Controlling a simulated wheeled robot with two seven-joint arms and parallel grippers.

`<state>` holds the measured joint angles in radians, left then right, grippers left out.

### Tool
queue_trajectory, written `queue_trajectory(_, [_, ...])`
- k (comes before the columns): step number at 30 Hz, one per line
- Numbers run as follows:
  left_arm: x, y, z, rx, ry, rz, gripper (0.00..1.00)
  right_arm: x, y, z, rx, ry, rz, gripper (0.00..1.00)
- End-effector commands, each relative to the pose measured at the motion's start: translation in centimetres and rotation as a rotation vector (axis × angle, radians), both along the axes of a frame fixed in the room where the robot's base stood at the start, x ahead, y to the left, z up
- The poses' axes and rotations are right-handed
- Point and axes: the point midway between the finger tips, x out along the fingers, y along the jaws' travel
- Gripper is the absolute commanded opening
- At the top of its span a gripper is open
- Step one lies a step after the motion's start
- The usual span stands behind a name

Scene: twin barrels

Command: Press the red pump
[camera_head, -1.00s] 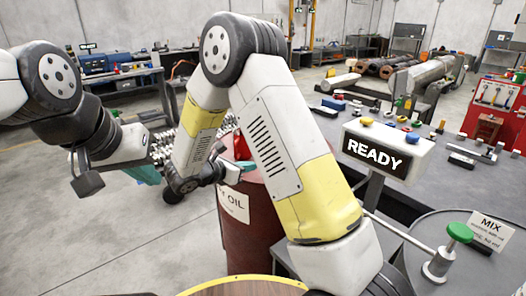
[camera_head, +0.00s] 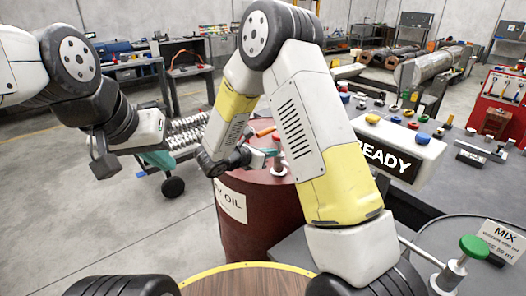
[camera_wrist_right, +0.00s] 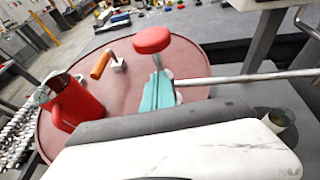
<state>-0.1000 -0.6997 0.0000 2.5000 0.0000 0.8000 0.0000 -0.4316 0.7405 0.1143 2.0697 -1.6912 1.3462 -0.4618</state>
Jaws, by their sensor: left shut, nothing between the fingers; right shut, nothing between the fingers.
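The red pump, with a round red knob (camera_wrist_right: 152,40) on a thin metal stem, stands on top of the dark red oil barrel (camera_wrist_right: 70,145). In the head view the barrel (camera_head: 240,235) stands in the middle, and the pump is partly hidden by my right arm. My right gripper (camera_wrist_right: 158,92) has teal fingers, shut and empty, beside the stem and below the knob in the wrist view. I cannot tell whether they touch it. It also shows over the barrel in the head view (camera_head: 268,152). My left gripper (camera_head: 155,160) is shut, left of the barrel and apart from it.
A red jug (camera_wrist_right: 75,103) and an orange-handled fitting (camera_wrist_right: 102,63) are also on the barrel top. A green-topped pump (camera_head: 474,247) stands by a MIX sign (camera_head: 502,240) at lower right. A READY panel (camera_head: 385,160) stands right of my right arm. Open floor lies at left.

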Motion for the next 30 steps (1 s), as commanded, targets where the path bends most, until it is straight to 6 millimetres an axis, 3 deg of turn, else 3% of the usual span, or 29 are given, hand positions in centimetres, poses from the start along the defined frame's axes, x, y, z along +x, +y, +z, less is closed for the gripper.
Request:
queue_trajectory(11, [0.0, 0.0, 0.0, 0.000, 0.000, 0.000, 0.00, 0.0, 0.0, 0.3, 0.000, 0.000, 0.002, 0.00])
queue_trajectory(20, [0.0, 0.0, 0.0, 0.000, 0.000, 0.000, 0.00, 0.0, 0.0, 3.4, 0.000, -0.001, 0.002, 0.00])
queue_trajectory(30, [0.0, 0.0, 0.0, 0.000, 0.000, 0.000, 0.00, 0.1, 0.0, 3.4, -0.003, -0.003, 0.001, 0.00])
